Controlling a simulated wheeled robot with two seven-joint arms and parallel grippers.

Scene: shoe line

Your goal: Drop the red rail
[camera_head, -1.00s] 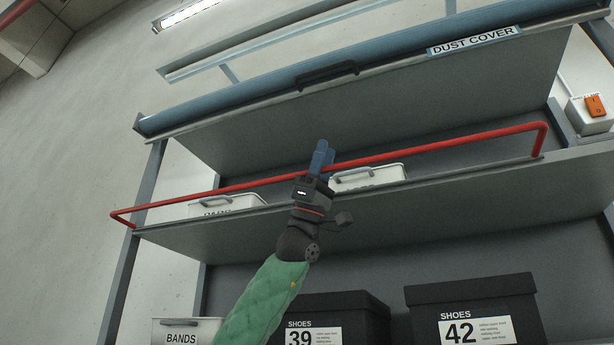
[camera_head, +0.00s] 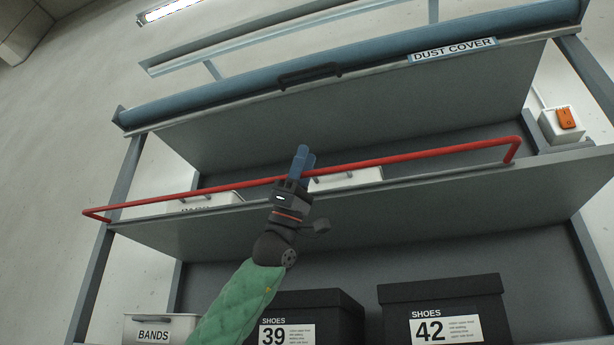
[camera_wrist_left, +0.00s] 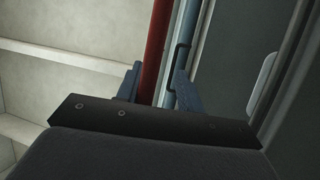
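The red rail (camera_head: 420,157) runs along the front edge of the upper shelf, raised a little above it, with bent ends at both sides. My left gripper (camera_head: 302,166) is at the rail near its middle, fingers pointing up. In the left wrist view the red rail (camera_wrist_left: 156,45) passes between the two blue fingers of my left gripper (camera_wrist_left: 160,85). It lies close to the left finger, with a gap to the right one, so the fingers look open around it. My right gripper is in neither view.
White bins (camera_head: 345,179) stand on the upper shelf (camera_head: 400,205) behind the rail. The raised dust cover (camera_head: 230,92) with its black handle (camera_head: 310,75) is above. A white box with an orange switch (camera_head: 566,118) is at right. Shoe boxes (camera_head: 445,293) and a BANDS bin (camera_head: 160,322) are below.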

